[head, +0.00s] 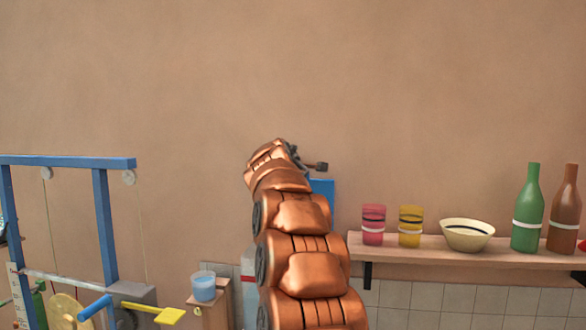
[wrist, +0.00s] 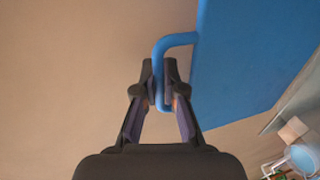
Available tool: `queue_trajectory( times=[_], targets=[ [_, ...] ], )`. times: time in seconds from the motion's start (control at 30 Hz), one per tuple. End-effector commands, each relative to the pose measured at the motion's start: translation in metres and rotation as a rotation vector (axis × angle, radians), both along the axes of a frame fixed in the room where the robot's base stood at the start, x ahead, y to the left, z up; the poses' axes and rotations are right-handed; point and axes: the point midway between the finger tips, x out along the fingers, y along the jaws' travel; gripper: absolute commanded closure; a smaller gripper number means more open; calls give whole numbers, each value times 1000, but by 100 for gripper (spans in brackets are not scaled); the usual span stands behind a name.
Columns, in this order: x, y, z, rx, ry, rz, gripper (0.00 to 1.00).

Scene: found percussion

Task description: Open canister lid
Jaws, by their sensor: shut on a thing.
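The blue lid (wrist: 245,65) fills the upper right of the wrist view, with a bent blue handle (wrist: 176,40) on its left edge. My gripper (wrist: 160,78) is shut on the handle, one finger on each side of it. In the head view a strip of the blue lid (head: 324,189) shows upright behind my arm. A pale body with a red band (head: 249,262), apparently the canister, is mostly hidden behind my arm. The canister's opening cannot be seen.
A shelf (head: 420,252) on the right holds a pink cup (head: 373,225), yellow cup (head: 410,227), bowl (head: 467,235), green bottle (head: 527,214) and brown bottle (head: 565,214). A blue frame (head: 104,230) stands left. A light-blue cup (head: 204,287) sits on a wooden stand.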

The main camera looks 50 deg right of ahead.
Motion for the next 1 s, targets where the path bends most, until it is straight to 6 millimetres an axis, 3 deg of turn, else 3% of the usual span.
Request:
queue_trajectory(
  times=[0.23,0.27,0.5,1.0],
  targets=[
    [1,1,1,-4,1,3,100],
    [1,1,1,-3,0,2,88],
    [0,1,1,-2,0,1,65],
    [-7,12,3,0,1,1,65]
  ],
)
